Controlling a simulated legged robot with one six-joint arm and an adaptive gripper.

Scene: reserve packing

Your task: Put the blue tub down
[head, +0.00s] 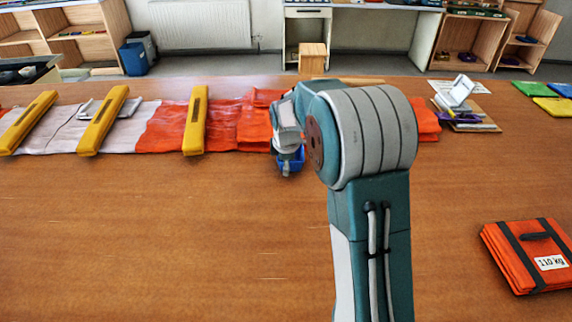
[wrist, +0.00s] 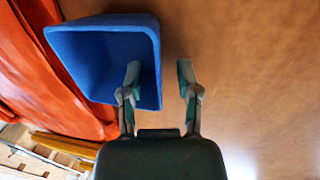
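The blue tub (wrist: 85,38) shows large in the wrist view, with its open mouth toward the camera. In the head view, the blue tub (head: 291,163) is small and partly hidden by my arm, at the near edge of the orange fabric. My gripper (wrist: 159,78) is open. One finger lies over the tub's mouth and the other is outside its right wall, with visible gaps on both sides of that wall. In the head view my gripper (head: 287,146) is just above the tub, its fingers hard to make out. I cannot tell whether the tub's base touches the table.
An orange and white fabric strip (head: 165,127) runs across the wooden table (head: 180,230), with three yellow bars (head: 194,122) across it. A folded orange pack (head: 515,270) with a label lies at the right. A clipboard (head: 470,118) lies at the back right. The front left is clear.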

